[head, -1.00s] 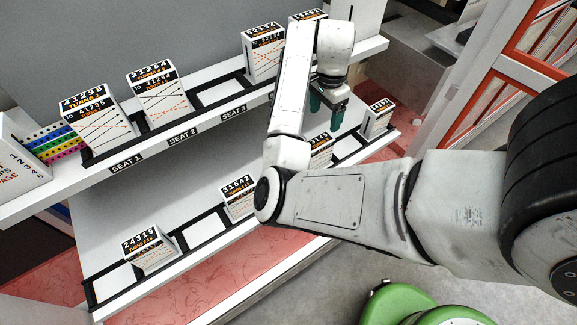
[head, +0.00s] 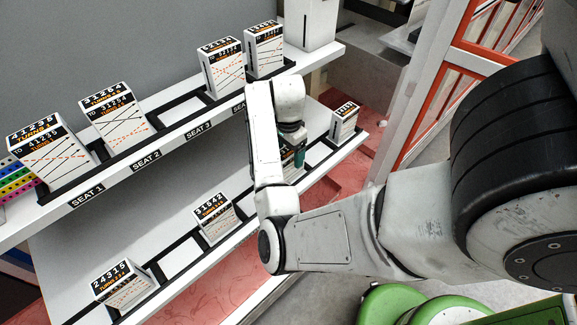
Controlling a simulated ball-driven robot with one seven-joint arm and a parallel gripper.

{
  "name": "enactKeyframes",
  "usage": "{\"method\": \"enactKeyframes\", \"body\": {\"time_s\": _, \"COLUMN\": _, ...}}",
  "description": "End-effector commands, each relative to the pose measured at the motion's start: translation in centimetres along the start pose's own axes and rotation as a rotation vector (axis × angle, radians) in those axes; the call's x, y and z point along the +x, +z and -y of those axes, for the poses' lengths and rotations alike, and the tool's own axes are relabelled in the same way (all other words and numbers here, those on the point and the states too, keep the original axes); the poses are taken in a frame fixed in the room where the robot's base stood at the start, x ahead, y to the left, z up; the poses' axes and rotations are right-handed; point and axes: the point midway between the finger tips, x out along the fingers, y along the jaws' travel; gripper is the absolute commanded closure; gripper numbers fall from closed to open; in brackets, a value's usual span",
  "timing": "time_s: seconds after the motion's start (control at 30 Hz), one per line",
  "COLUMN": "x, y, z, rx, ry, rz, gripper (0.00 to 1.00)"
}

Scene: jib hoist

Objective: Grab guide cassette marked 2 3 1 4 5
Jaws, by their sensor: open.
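I cannot read 2 3 1 4 5 on any cassette. The cassettes are white boxes with black label tops. On the upper shelf are one marked 41235 (head: 48,160), one marked 31254 (head: 120,125), and two at the right, one (head: 222,75) and another (head: 265,50), with labels too small to read surely. On the lower shelf are one marked 24315 (head: 124,287), one marked 31542 (head: 214,218), one mostly hidden behind my gripper, and one at the far right (head: 344,122) whose label is unclear. My gripper (head: 299,158) is open, with teal fingers pointing down over the lower shelf, near the hidden cassette.
The upper shelf (head: 146,157) has black seat frames and seat labels. The lower shelf (head: 78,255) has empty black-framed seats between cassettes. A white box (head: 310,25) stands at the upper shelf's right end. An orange-framed rack (head: 450,60) stands at the right.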

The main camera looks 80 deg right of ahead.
Motion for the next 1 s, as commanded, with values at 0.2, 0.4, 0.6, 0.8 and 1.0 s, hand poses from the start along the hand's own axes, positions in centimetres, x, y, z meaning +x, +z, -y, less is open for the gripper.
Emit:
{"method": "enactKeyframes", "body": {"time_s": 0.2, "x": 0.41, "y": 0.02, "z": 0.03, "rx": 0.0, "ry": -0.001, "rz": 0.0, "gripper": 0.21}}
{"method": "enactKeyframes", "body": {"time_s": 0.4, "x": 0.39, "y": 0.01, "z": 0.02, "rx": 0.0, "ry": -0.001, "rz": 0.0, "gripper": 0.34}}
{"method": "enactKeyframes", "body": {"time_s": 0.6, "x": 0.38, "y": 0.0, "z": 0.02, "rx": 0.0, "ry": -0.001, "rz": 0.0, "gripper": 0.53}}
{"method": "enactKeyframes", "body": {"time_s": 0.8, "x": 0.37, "y": 0.0, "z": 0.02, "rx": 0.0, "ry": -0.001, "rz": 0.0, "gripper": 0.72}}
{"method": "enactKeyframes", "body": {"time_s": 1.0, "x": 0.36, "y": 0.01, "z": 0.03, "rx": 0.0, "ry": -0.001, "rz": 0.0, "gripper": 0.91}}
